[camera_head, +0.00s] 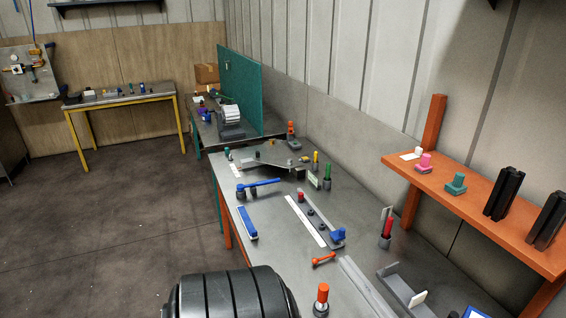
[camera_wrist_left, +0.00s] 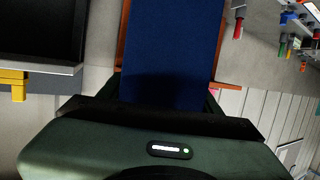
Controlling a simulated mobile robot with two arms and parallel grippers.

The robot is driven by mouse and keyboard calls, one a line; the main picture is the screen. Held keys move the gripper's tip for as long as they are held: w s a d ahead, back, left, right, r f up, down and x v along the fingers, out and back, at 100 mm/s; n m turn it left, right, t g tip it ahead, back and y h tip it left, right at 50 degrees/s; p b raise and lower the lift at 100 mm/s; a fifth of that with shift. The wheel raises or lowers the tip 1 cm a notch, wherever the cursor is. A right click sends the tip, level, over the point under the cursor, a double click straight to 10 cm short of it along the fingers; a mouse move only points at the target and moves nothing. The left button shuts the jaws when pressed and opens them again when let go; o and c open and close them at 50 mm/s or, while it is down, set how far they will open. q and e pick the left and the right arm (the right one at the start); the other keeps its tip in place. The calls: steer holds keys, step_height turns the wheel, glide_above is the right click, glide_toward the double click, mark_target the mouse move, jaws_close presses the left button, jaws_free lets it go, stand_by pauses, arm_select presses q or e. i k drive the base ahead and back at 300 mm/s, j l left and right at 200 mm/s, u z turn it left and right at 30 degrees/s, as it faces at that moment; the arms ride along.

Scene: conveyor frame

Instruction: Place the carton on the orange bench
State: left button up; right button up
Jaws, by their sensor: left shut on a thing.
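In the left wrist view my left gripper (camera_wrist_left: 168,100) is shut on a dark blue, flat-faced thing (camera_wrist_left: 170,50), which fills the middle of the view. I take it for the carton, but no marking shows and its far end is cut off. The fingertips are mostly hidden by it. In the head view the bench with orange legs (camera_head: 273,217) runs from the centre to the bottom right, its grey top carrying many small items. Neither gripper shows clearly in the head view.
A blue block (camera_head: 247,222), a blue-handled tool (camera_head: 262,184) and a red-topped post (camera_head: 386,232) stand on the bench. An orange shelf (camera_head: 480,205) overhangs its right side. A green panel (camera_head: 240,92) and brown boxes (camera_head: 207,75) are beyond. The floor at left is clear.

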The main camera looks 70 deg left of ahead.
mark_target(292, 222)
steer(key=j+u, duration=0.25)
steer(key=j, duration=0.25)
steer(key=j+u, duration=0.25)
steer(key=j, duration=0.2)
steer(key=i+j+u, duration=0.25)
steer(key=j, duration=0.2)
steer(key=k, duration=0.1)
